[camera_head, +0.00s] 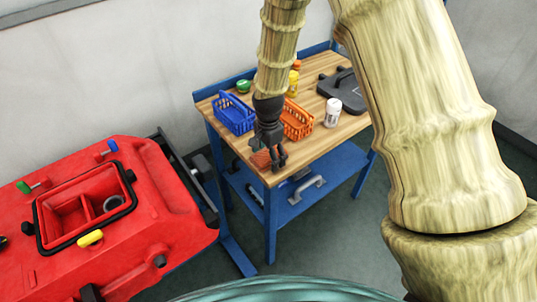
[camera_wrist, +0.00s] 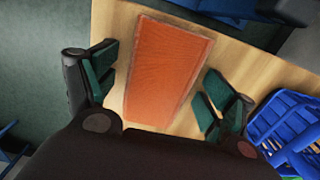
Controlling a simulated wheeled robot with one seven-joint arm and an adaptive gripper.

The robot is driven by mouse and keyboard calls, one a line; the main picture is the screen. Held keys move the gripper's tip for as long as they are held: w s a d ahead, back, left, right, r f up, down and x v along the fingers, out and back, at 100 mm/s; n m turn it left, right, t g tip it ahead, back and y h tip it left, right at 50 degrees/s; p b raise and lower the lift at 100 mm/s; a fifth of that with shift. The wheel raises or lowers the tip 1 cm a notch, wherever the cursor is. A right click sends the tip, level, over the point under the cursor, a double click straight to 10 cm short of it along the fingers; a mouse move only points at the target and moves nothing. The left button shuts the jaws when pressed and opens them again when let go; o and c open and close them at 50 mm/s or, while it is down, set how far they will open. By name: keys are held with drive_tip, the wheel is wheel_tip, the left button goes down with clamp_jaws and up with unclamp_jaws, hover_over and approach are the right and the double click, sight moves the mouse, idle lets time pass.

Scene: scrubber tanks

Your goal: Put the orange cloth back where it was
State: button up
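The orange cloth (camera_wrist: 166,70) lies flat as a rectangle on the wooden tabletop in the wrist view. In the head view the cloth (camera_head: 261,158) shows at the front left corner of the workbench, partly hidden by my gripper. My gripper (camera_head: 272,160) points down over it. In the wrist view the fingers of my gripper (camera_wrist: 157,90) are spread wide, one on each side of the cloth, with nothing between the pads but the cloth below. I cannot tell how high the fingers are above the table.
A blue basket (camera_head: 235,114) and an orange basket (camera_head: 297,121) stand behind my gripper on the workbench (camera_head: 340,131). A white bottle (camera_head: 333,112) and a dark case (camera_head: 342,91) are to the right. A red scrubber tank (camera_head: 150,190) with an open compartment is at left.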

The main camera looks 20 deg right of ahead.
sight(268, 154)
wheel_tip(268, 154, up, 12)
drive_tip(key=b, duration=0.2)
drive_tip(key=shift+r+b, duration=0.15)
drive_tip(key=shift+b, duration=0.25)
idle(0.4)
idle(1.1)
